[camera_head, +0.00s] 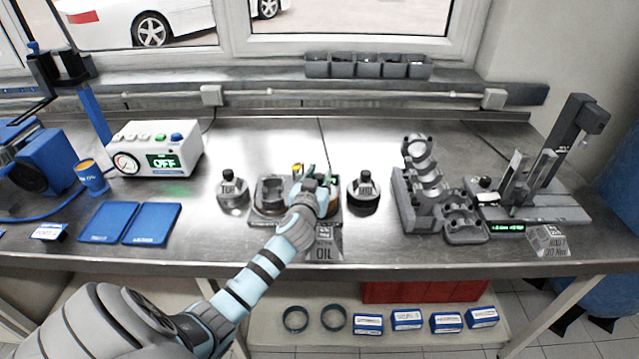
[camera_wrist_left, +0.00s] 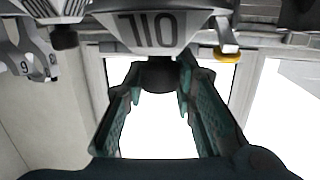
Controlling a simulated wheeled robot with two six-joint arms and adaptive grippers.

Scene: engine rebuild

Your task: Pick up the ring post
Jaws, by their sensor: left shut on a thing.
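I cannot tell whether the post's base touches the table. Similar posts labelled TOP (camera_head: 231,188) and MID (camera_head: 363,192) stand at either side. My right gripper is not in view.
A grey engine block (camera_head: 425,190) and a gauge stand (camera_head: 545,205) are on the right. Blue mats (camera_head: 150,224) and a control box (camera_head: 158,150) are on the left. The table's front edge is close.

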